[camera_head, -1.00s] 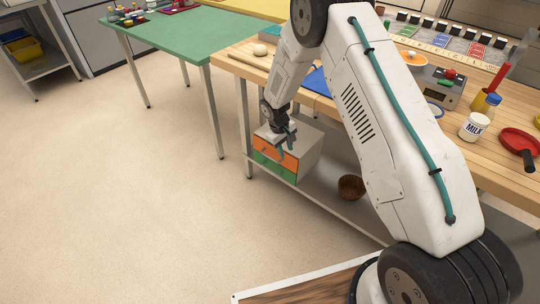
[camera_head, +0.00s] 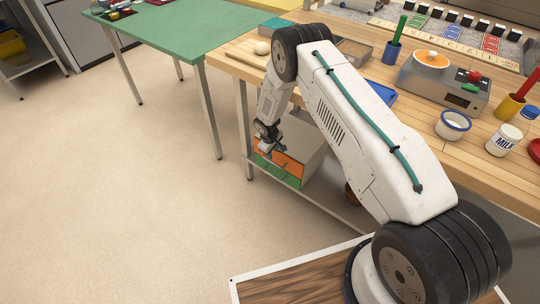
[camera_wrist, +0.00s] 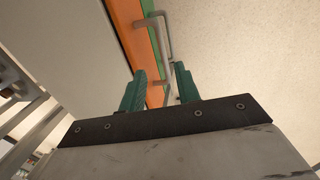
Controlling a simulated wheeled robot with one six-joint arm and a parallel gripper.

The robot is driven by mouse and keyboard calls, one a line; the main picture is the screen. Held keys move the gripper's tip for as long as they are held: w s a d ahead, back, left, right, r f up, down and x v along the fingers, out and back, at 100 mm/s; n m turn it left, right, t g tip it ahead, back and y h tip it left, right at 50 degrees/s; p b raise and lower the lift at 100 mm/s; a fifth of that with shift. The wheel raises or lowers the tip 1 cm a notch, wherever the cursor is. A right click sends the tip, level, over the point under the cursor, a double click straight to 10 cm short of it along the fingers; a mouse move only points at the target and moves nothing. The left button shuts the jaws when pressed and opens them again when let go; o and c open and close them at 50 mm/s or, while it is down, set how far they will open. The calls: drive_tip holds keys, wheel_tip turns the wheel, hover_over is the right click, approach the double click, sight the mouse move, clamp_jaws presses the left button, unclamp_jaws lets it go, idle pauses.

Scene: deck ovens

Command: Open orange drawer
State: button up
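The orange drawer (camera_head: 290,166) is the upper drawer of a grey box (camera_head: 305,137) on the shelf under the wooden table. The green drawer (camera_head: 285,177) lies below it. The orange front looks shut. My gripper (camera_head: 267,152) is at the orange front and hides part of it in the head view. In the wrist view, the two teal fingers of my gripper (camera_wrist: 160,78) are apart. The orange drawer (camera_wrist: 127,28) shows beyond them, with a grey metal handle (camera_wrist: 168,40). A part of a handle shows between the fingertips; I cannot tell if they touch it.
The wooden table (camera_head: 470,160) stands above the box, with a scale (camera_head: 445,80), a milk jar (camera_head: 503,140) and a white cup (camera_head: 453,124) on it. A green table (camera_head: 170,30) stands behind to the left. The floor (camera_head: 130,200) left of the box is clear.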

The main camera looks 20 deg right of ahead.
sight(273, 162)
drive_tip(key=f, duration=0.5)
drive_tip(key=w+f, duration=0.1)
drive_tip(key=f, duration=0.1)
drive_tip(key=shift+d+f, duration=0.25)
drive_tip(key=shift+f, duration=0.05)
clamp_jaws()
